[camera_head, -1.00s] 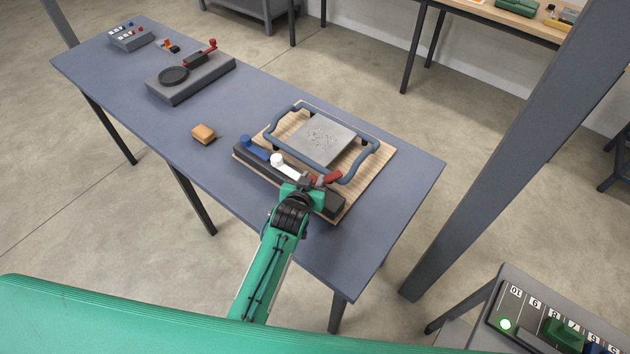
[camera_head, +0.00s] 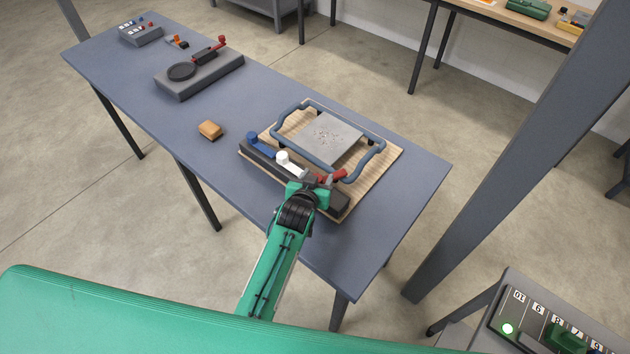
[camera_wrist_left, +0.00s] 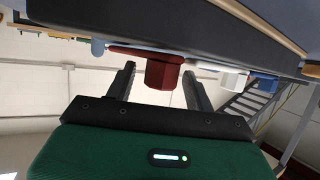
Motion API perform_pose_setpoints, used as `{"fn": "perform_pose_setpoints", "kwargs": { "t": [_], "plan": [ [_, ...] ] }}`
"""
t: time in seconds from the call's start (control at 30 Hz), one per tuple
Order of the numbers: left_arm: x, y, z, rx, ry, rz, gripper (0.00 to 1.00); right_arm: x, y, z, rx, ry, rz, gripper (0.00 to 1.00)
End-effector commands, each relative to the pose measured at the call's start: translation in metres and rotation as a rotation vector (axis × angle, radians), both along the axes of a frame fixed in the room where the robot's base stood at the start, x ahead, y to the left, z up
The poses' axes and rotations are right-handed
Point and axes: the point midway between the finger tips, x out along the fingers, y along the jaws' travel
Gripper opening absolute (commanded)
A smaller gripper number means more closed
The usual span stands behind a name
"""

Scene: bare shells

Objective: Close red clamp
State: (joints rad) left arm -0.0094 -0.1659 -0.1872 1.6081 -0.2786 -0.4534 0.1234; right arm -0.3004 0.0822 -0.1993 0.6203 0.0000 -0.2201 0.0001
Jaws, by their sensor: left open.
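The red clamp (camera_head: 333,177) sits at the right end of a dark bar on the wooden board (camera_head: 385,165), beside a white clamp (camera_head: 283,158) and a blue clamp (camera_head: 255,138). My left gripper (camera_head: 311,181) is at the red clamp, partly covering it in the head view. In the left wrist view the red clamp (camera_wrist_left: 162,72) shows a red knob between the two open fingers of my left gripper (camera_wrist_left: 160,80), with gaps visible on both sides. My right gripper is not in view.
A grey plate (camera_head: 325,140) lies inside a blue tubular frame (camera_head: 375,150) on the board. A tan block (camera_head: 210,130) and a grey device with a red handle (camera_head: 200,75) stand farther left. A dark post (camera_head: 490,170) rises at right.

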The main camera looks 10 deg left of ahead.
Motion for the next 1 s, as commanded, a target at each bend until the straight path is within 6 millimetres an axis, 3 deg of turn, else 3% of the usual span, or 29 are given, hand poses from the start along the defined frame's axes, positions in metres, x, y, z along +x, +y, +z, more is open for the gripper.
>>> {"fn": "perform_pose_setpoints", "kwargs": {
  "t": [0.27,0.8,1.0],
  "plan": [
    [-0.024,0.003,0.008,0.0,-0.001,0.0,0.54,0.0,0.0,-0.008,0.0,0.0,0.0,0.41],
    [-0.11,0.013,0.044,-0.001,0.0,-0.001,0.54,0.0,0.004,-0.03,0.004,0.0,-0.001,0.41],
    [-0.124,0.015,0.051,-0.001,-0.001,-0.001,0.54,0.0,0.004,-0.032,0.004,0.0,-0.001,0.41]
  ]
}}
